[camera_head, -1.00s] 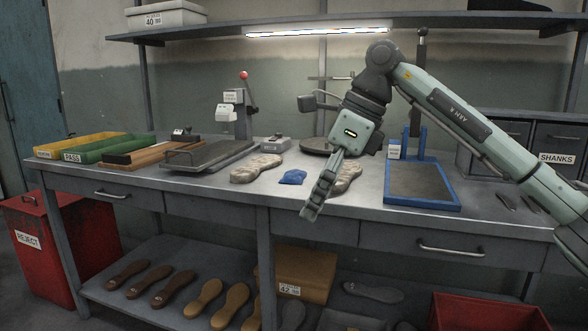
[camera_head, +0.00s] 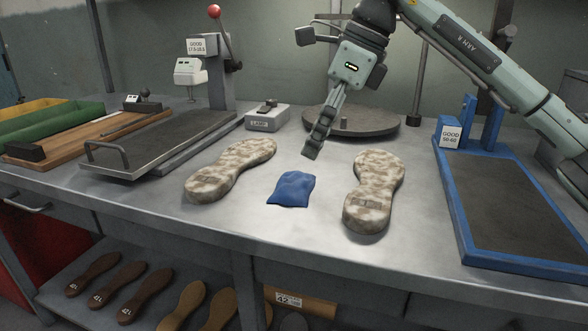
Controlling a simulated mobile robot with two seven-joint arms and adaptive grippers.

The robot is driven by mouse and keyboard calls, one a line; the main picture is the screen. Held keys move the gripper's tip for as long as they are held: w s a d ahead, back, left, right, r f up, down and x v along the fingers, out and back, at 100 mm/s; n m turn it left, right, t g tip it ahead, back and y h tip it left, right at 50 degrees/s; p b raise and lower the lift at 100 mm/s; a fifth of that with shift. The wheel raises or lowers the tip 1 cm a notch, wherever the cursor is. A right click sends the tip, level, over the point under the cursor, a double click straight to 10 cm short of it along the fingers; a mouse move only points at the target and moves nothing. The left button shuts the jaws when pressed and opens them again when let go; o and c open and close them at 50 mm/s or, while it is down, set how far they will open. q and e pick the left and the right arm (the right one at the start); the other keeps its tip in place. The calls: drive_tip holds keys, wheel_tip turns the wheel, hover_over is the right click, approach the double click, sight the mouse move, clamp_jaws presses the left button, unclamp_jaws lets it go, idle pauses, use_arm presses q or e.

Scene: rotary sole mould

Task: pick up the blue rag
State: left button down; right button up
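The blue rag (camera_head: 291,189) lies crumpled on the metal bench top (camera_head: 262,232), between two mottled beige soles. The left sole (camera_head: 231,170) and the right sole (camera_head: 374,190) lie apart from it. My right gripper (camera_head: 313,150) hangs above the bench, behind and slightly right of the rag in the picture, not touching it. Its fingers are seen edge-on, so I cannot tell whether they are open or shut. Nothing shows between them. My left gripper is out of view.
A round dark plate (camera_head: 352,122) stands behind the gripper. A small LAMP box (camera_head: 267,117) and a grey tray (camera_head: 165,143) are to the left. A blue-framed tray (camera_head: 520,262) is at the right. The bench front around the rag is clear.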

sight(294, 178)
drive_tip(key=shift+s+a+f, duration=0.1)
drive_tip(key=shift+a+f, duration=0.2)
drive_tip(key=shift+f, duration=0.25)
drive_tip(key=shift+s+a+f, duration=0.1)
drive_tip(key=shift+a+f, duration=0.15)
drive_tip(key=shift+f, duration=0.3)
drive_tip(key=x, duration=0.5)
drive_tip(key=shift+w+a+p, duration=0.1)
drive_tip(key=shift+p, duration=0.2)
drive_tip(key=shift+c, duration=0.5)
drive_tip(key=c, duration=0.6)
drive_tip(key=shift+r, duration=0.1)
wheel_tip(294, 178, up, 4)
drive_tip(key=shift+r, duration=0.2)
drive_tip(key=s+a+r, duration=0.2)
drive_tip(key=a+r, duration=0.4)
drive_tip(key=a, duration=0.5)
drive_tip(key=shift+s+a+r, duration=0.2)
drive_tip(key=shift+s+r, duration=0.05)
